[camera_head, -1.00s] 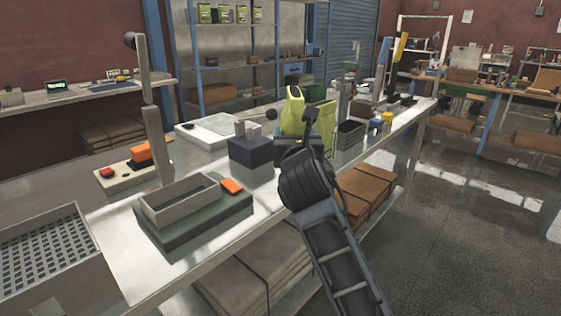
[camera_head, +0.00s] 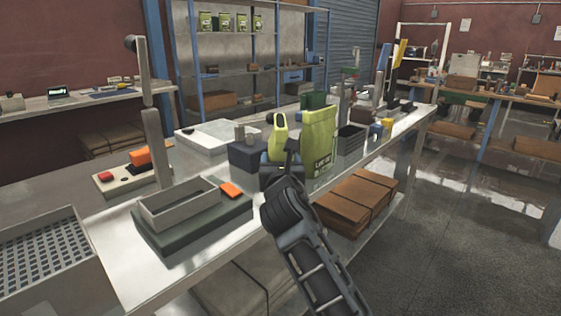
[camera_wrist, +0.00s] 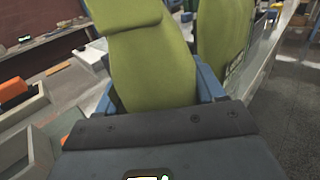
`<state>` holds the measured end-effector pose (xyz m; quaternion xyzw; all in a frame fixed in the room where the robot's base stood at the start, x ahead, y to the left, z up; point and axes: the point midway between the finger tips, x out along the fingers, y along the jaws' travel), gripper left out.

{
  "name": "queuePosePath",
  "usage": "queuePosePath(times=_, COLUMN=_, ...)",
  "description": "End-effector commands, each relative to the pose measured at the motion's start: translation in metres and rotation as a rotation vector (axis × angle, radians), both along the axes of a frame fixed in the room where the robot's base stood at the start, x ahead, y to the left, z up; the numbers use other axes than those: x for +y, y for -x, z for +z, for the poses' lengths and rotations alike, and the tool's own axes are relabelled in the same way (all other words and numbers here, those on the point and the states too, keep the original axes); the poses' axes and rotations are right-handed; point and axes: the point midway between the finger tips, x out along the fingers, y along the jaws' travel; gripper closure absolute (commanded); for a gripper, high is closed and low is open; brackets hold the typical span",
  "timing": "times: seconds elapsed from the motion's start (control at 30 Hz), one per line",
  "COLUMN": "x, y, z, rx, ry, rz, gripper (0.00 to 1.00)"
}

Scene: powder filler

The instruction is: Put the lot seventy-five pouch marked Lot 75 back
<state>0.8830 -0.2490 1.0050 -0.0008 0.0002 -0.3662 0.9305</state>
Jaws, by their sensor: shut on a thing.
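My gripper (camera_wrist: 156,98) is shut on a yellow-green pouch (camera_wrist: 150,65), which stands up between its blue fingers with its top folded over. The same pouch shows in the head view (camera_head: 278,140), just above my gripper (camera_head: 281,165), over the bench. Its marking does not show in either view. A second, larger yellow-green pouch (camera_head: 319,140) is upright just right of it, with a dark printed label too small to read surely. In the wrist view this second pouch (camera_wrist: 225,35) is at the right, apart from the held one. My wrist hides the held pouch's lower part.
Several similar green pouches (camera_head: 223,22) stand on the high back shelf. On the bench (camera_head: 110,225) are a dark box (camera_head: 246,155), a grey tray (camera_head: 180,203) on a dark base, a white flat device (camera_head: 215,133) and a dark open bin (camera_head: 351,140). Floor at right is clear.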

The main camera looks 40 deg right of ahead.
Motion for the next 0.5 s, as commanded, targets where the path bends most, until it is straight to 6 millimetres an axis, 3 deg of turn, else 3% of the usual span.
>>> queuePosePath(times=0.07, x=0.0, y=0.0, z=-0.0025, rx=0.001, ry=-0.001, rz=0.0, gripper=0.74)
queuePosePath(times=0.1, x=0.0, y=0.0, z=-0.0025, rx=-0.001, ry=-0.001, rz=0.0, gripper=0.3)
queuePosePath(times=0.33, x=-0.0001, y=0.0001, z=-0.0023, rx=0.0, ry=0.0, rz=0.0, gripper=0.08)
queuePosePath(times=0.5, x=-0.0001, y=0.0001, z=-0.0023, rx=0.0, ry=0.0, rz=0.0, gripper=0.06)
